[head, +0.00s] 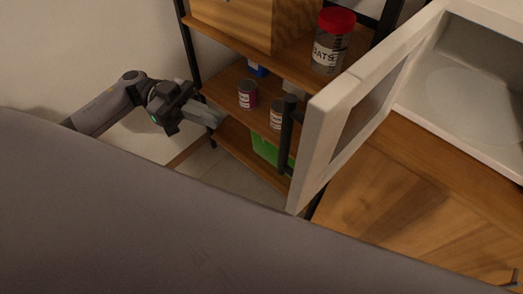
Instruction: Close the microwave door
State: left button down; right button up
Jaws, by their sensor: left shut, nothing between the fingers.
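The microwave (455,90) stands at the right on a wooden cabinet, its white inside and round plate in view. Its white-framed door (318,150) is swung wide open toward me, with a dark handle (288,135) on its left side. My left gripper (216,121) is shut and empty, left of the door and apart from it, in front of the shelf. My right gripper is not in view.
A wooden shelf unit (225,87) with dark posts stands behind the door. It holds an oats jar (331,42) with a red lid, small cans (247,94) and a green box (268,151). Bare floor (235,172) shows below my left gripper.

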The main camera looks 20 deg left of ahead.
pick_arm(q)
jog(key=s+d+g+y+p, duration=0.1)
jog(key=s+d+p, duration=0.2)
jog(key=d, duration=0.9)
jog(key=shift+s+d+g, duration=0.2)
jog(key=shift+s+g, duration=0.05)
jog(key=shift+g, duration=0.05)
jog(key=shift+s, duration=0.1)
